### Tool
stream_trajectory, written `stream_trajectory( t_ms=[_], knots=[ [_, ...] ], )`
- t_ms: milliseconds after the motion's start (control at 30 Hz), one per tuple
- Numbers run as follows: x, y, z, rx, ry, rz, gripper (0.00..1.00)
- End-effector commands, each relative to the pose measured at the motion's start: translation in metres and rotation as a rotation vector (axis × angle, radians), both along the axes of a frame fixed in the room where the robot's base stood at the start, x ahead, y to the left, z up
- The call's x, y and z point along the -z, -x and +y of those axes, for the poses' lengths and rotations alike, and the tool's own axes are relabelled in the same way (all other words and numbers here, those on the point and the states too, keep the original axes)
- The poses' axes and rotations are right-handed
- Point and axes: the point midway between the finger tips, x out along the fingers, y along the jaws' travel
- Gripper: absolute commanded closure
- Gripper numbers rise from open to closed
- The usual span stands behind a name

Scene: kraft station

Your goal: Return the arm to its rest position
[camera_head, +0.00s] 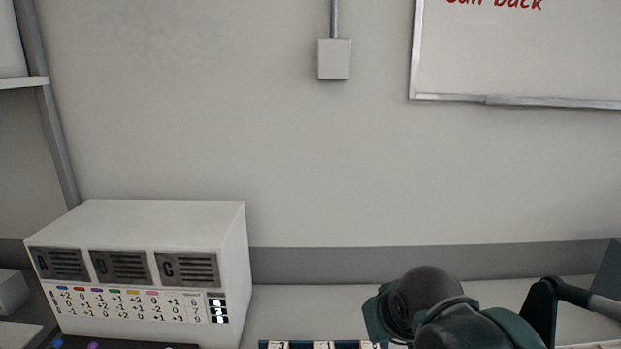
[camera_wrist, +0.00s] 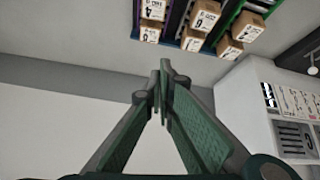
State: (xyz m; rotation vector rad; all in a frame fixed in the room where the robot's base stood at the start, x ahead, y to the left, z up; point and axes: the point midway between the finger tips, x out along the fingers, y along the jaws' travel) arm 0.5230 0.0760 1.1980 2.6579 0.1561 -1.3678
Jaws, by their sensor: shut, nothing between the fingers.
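In the wrist view my gripper (camera_wrist: 163,75) has its two green fingers drawn together at the tips. Nothing shows between them. In the head view part of my dark teal arm (camera_head: 440,308) stands at the bottom right, in front of the back counter and wall. My fingers cannot be made out there.
A white cabinet (camera_head: 170,222) with vents A and C and a number chart stands at the lower left. It also shows at right in the wrist view (camera_wrist: 235,90). Several numbered cardboard boxes (camera_wrist: 205,15) sit in coloured lanes. A whiteboard (camera_head: 520,60) hangs on the wall.

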Motion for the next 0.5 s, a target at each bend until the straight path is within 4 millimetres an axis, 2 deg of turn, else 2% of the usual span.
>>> stream_trajectory(
  t_ms=[33,200,500],
  knots=[
    [0.003,0.009,-0.01,0.018,-0.008,0.001,1.0],
    [0.014,0.035,-0.036,0.067,-0.034,0.003,1.0],
    [0.031,0.074,-0.068,0.14,-0.073,0.001,1.0]
  ],
)
